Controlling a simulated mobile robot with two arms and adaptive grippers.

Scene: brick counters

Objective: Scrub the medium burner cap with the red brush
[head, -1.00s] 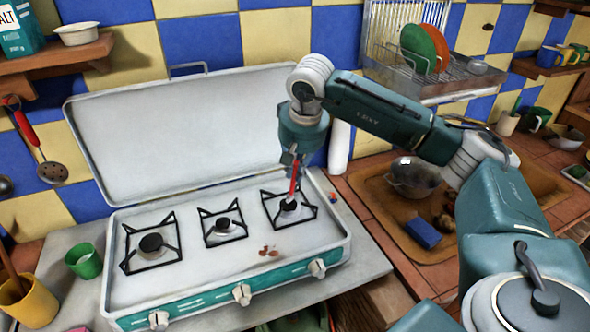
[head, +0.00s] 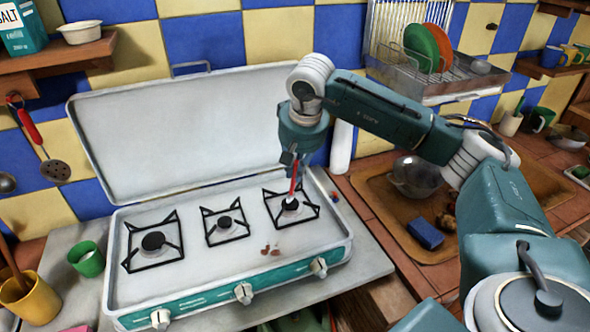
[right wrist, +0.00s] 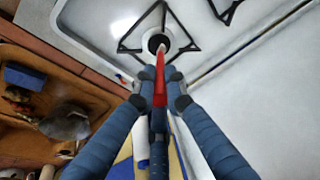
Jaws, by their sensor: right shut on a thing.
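My right gripper (head: 294,160) is shut on the red brush (head: 293,182) and points it down over the rightmost burner of the stove. The brush (right wrist: 160,82) also shows between the fingers (right wrist: 158,90) in the right wrist view. Its pale tip is at the dark round cap (head: 291,206) of that burner, seen also in the wrist view (right wrist: 157,42); I cannot tell whether they touch. The left cap (head: 153,241) looks largest, the middle cap (head: 225,222) smallest, and the right one in between. My left gripper is not in view.
The white stove (head: 190,285) has a raised lid (head: 200,130) behind the burners. Small reddish-brown bits (head: 270,250) lie near its front. A sink (head: 385,210) with a metal bowl (head: 416,176) and blue sponge (head: 426,234) is at right. Cups (head: 88,260) stand at left.

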